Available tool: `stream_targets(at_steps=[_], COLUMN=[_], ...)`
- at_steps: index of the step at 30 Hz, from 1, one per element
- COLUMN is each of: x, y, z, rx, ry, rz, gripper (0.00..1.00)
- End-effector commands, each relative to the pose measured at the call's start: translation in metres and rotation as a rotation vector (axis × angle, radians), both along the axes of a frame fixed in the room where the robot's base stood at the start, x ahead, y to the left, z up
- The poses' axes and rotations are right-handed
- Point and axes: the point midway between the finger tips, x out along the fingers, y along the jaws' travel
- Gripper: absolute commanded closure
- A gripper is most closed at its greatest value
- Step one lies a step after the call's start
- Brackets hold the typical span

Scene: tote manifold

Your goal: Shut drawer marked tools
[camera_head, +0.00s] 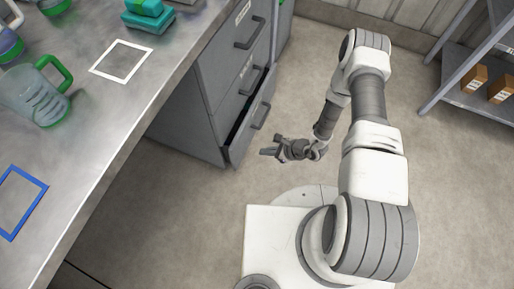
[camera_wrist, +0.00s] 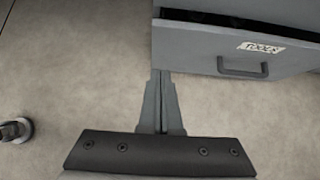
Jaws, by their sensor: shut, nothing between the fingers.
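The drawer marked tools (camera_wrist: 225,47) shows in the wrist view, with a white label and a dark bar handle (camera_wrist: 243,72). A dark gap along its top edge shows that it stands open. In the head view the bottom drawer (camera_head: 250,128) of the grey cabinet is pulled out a little. My gripper (camera_head: 266,151) is at the right of this drawer, low over the floor. In the wrist view my gripper (camera_wrist: 163,75) is shut and empty, its fingertips close to the drawer front's lower left corner. I cannot tell whether they touch it.
The grey cabinet (camera_head: 192,118) has closed drawers above the open one. A worktop (camera_head: 130,115) with jugs and teal boxes (camera_head: 147,12) runs along the left. A shelf rack (camera_head: 470,95) with small brown boxes stands at the right. The floor (camera_head: 175,215) between is clear.

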Motion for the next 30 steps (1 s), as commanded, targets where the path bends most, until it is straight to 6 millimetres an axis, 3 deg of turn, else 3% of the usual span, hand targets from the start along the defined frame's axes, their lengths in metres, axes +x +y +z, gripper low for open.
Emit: stream_targets(at_steps=[14,21,30], x=[0.022,0.034,0.036], y=[0.063,0.093,0.099], z=[-0.072,-0.068,-0.065], rx=[0.003,0.001,0.001], ry=[0.001,0.0,0.001], rz=[0.001,0.001,0.0], gripper=[1.0,1.0,1.0])
